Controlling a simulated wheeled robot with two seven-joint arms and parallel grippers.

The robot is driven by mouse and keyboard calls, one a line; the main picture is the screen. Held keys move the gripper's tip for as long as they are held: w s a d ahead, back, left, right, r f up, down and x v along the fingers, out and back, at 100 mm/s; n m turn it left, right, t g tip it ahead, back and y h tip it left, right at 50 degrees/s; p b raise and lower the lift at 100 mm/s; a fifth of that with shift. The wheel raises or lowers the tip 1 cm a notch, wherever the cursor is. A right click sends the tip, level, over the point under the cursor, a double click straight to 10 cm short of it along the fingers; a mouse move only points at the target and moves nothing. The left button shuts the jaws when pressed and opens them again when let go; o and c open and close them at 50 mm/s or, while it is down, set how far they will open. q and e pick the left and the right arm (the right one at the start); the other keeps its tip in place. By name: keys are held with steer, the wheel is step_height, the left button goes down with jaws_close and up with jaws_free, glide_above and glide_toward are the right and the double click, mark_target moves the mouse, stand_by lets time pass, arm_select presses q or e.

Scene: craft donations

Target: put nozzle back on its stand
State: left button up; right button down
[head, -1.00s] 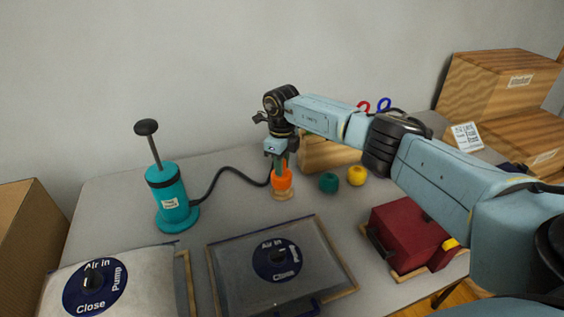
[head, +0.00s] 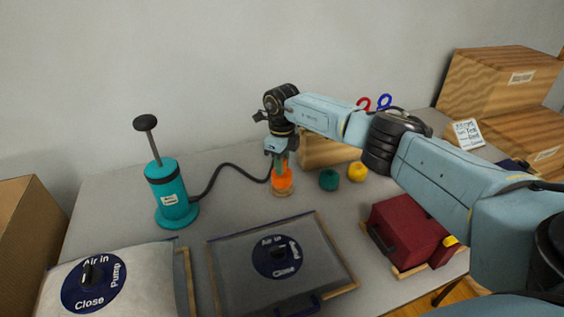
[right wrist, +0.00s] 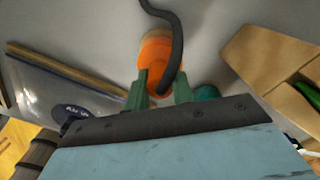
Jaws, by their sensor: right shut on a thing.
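The orange nozzle (head: 283,181) is upright at the end of a black hose, right at its wooden stand (head: 283,191). The stand's base shows just below it; I cannot tell how far the nozzle is seated. My right gripper (head: 281,164) points down and is shut on the nozzle. In the right wrist view the green fingers (right wrist: 160,100) sit on both sides of the nozzle (right wrist: 157,58), with the hose curving over it. The hose (head: 228,171) runs to a teal hand pump (head: 169,188) on the left. My left gripper is not in view.
A teal yarn ball (head: 328,180) and a yellow one (head: 357,172) lie right of the stand. A wooden holder (head: 322,152) stands behind. Two bags with round valves (head: 93,282) (head: 276,257) lie in front. A dark red box (head: 405,232) is at the right.

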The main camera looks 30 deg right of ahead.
steer(key=shift+f+b, duration=0.75)
steer(key=shift+f, duration=0.3)
steer(key=c, duration=1.1)
jaws_free()
